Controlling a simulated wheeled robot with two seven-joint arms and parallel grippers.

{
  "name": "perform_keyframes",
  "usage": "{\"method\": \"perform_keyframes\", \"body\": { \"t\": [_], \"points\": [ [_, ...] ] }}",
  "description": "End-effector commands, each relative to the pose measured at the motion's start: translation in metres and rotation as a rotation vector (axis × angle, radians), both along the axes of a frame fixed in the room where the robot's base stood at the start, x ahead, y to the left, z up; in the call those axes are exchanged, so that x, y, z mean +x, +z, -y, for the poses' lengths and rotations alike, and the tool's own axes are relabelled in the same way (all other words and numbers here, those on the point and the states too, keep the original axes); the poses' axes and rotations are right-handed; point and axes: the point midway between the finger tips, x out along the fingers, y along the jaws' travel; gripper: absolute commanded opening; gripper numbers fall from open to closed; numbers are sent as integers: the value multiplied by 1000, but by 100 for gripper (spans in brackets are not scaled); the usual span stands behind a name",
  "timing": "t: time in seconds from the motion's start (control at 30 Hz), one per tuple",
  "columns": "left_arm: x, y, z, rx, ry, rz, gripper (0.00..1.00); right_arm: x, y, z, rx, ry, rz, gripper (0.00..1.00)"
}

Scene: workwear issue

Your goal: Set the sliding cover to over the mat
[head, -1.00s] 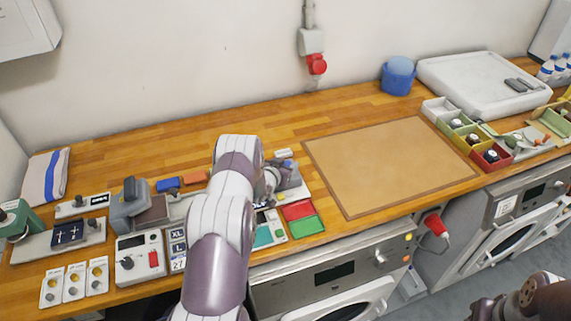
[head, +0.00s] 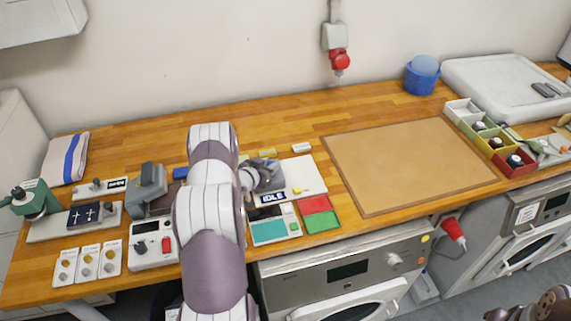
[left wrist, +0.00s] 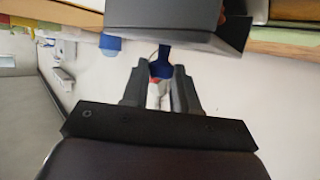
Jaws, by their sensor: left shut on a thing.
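My left gripper (head: 256,178) reaches over a white plate (head: 302,178) on the bench, partly hidden behind my own arm. It is shut on a part of the grey block on that plate, which looks like the sliding cover (head: 268,172). In the left wrist view the fingers (left wrist: 160,72) close about a small blue piece under a large dark grey box (left wrist: 165,20). The tan mat (head: 410,165) lies flat and bare to the right, apart from the grey block. A label on the plate's front reads IDLE (head: 272,198).
Red and green pads (head: 320,213) and a teal-screened unit (head: 275,230) sit in front of the plate. A grey press-like device (head: 148,185) stands left of my arm. Small bins (head: 515,163) and a blue bucket (head: 421,76) are at the right. The back of the bench is mostly clear.

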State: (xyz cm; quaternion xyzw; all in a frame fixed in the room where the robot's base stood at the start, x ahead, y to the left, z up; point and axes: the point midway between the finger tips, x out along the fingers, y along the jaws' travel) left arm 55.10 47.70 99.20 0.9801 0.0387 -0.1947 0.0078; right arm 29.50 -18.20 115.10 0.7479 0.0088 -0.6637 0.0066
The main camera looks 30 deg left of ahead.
Motion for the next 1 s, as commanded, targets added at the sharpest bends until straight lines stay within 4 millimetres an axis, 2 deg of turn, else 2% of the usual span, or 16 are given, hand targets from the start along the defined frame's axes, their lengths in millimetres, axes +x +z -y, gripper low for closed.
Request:
{"method": "perform_keyframes", "body": {
  "t": [0.33,0.37,0.4,0.43,0.77,0.87,1.0],
  "points": [
    [-5,0,-4,0,2,-1,0,0,-1,0,0,0,0,43],
    [-5,0,-4,-1,3,-1,32,0,-1,0,0,0,0,43],
    [-5,0,-4,-1,3,-1,45,0,-1,0,0,0,0,43],
    [-5,0,-4,-1,3,-1,52,0,-1,0,0,0,0,43],
    [-7,1,-3,-1,1,0,52,0,-2,0,0,0,0,43],
    [-18,5,-3,-1,3,1,52,0,-7,0,0,0,0,43],
    [-50,15,-1,-1,5,0,52,0,-17,0,0,0,0,43]
  ]
}}
